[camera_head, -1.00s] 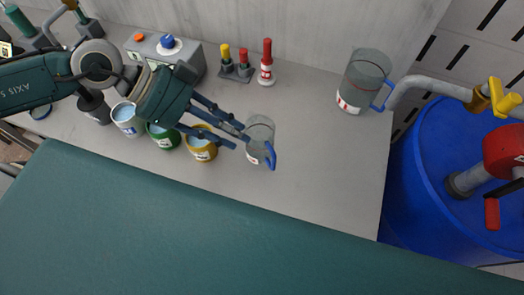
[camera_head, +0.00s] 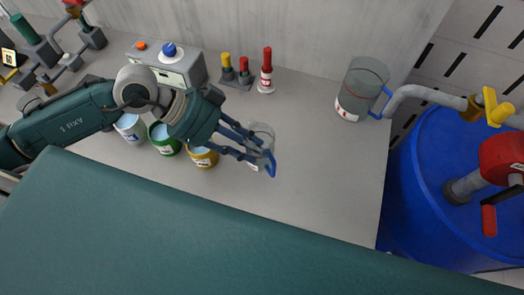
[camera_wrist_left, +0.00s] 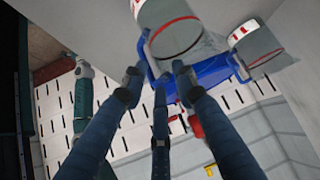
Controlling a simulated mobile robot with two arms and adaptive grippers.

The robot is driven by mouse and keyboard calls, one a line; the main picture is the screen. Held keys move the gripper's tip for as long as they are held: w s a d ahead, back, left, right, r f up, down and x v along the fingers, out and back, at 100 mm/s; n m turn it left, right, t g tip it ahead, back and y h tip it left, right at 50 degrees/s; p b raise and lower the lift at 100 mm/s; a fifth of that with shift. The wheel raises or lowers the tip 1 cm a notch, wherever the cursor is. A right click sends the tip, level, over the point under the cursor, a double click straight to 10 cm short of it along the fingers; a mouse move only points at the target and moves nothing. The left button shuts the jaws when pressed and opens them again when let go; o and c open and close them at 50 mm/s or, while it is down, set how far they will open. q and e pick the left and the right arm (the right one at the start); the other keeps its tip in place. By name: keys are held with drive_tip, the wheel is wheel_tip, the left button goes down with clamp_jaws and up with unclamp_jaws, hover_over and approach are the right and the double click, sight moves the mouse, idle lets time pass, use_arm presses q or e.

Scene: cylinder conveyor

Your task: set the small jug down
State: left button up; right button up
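The small jug (camera_head: 262,131) is clear grey with a blue handle (camera_head: 270,164) and stands over the bench to the right of the yellow can. In the left wrist view the near jug body (camera_wrist_left: 168,22) has a red line, and its handle (camera_wrist_left: 144,50) lies among my fingertips. My left gripper (camera_head: 262,148) reaches in from the left and its fingers look closed around the handle. It also shows in the wrist view (camera_wrist_left: 158,82). Fingers partly cover the jug, and I cannot tell if its base touches the bench. My right gripper is out of view.
A larger clear jug (camera_head: 363,88) stands at the back right, near a blue barrel (camera_head: 425,180) with a pipe and yellow valve. Paint cans, including a yellow one (camera_head: 202,160), are left of the small jug. Bare bench (camera_head: 325,170) lies to its right.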

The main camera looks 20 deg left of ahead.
use_arm(q)
drive_tip(key=shift+c, duration=0.3)
clamp_jaws()
drive_tip(key=shift+r, duration=0.15)
